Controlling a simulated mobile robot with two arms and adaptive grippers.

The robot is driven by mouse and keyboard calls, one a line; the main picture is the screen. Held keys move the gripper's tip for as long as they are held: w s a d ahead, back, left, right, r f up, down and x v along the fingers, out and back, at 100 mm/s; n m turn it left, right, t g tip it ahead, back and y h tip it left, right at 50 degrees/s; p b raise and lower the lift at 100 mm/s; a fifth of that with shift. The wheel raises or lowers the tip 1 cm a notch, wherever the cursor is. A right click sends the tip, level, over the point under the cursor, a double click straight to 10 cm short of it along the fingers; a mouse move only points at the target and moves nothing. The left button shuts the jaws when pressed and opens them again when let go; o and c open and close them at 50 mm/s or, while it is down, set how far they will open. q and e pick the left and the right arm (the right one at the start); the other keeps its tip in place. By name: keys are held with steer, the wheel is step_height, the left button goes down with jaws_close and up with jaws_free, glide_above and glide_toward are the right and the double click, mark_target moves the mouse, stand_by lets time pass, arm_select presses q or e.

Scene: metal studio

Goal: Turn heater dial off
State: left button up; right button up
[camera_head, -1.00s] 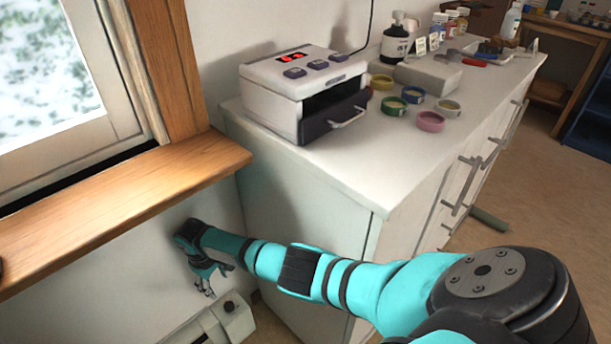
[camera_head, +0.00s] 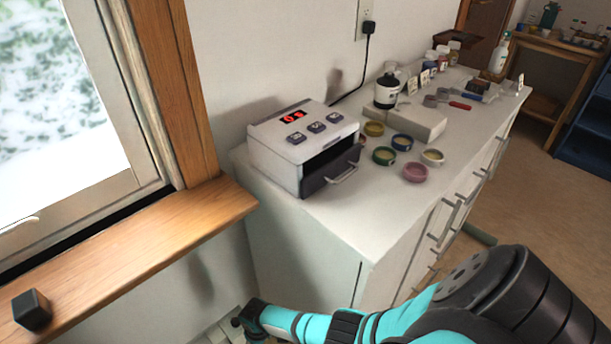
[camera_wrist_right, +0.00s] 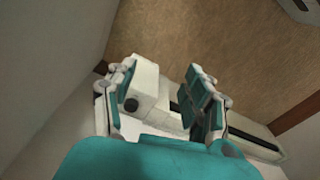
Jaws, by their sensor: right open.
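The white heater (camera_head: 222,330) sits low by the wall at the bottom edge of the head view, mostly cut off. Its black dial (camera_head: 237,322) shows just left of my right wrist. In the right wrist view the dial (camera_wrist_right: 132,104) is a dark round knob on the end of the white heater body (camera_wrist_right: 146,76). My right gripper (camera_wrist_right: 163,92) is open, with its teal fingers on either side of the heater end. The dial lies close to the left finger; I cannot tell whether they touch. My left gripper is out of view.
A wooden window sill (camera_head: 130,240) juts out above the heater at left, with a dark cube (camera_head: 31,309) on it. A white cabinet (camera_head: 300,250) stands to the right, bearing a device with a red display (camera_head: 300,140) and several small dishes. Brown floor (camera_wrist_right: 235,45) shows beyond the heater.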

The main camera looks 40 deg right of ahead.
steer(key=s+d+p, duration=0.1)
steer(key=s+p, duration=0.2)
steer(key=s, duration=0.5)
steer(key=s+d+f+p, duration=0.1)
steer(key=s+p, duration=0.3)
steer(key=s, duration=0.4)
steer(key=shift+s+d, duration=0.25)
steer(key=shift+d, duration=0.1)
steer(key=shift+f, duration=0.1)
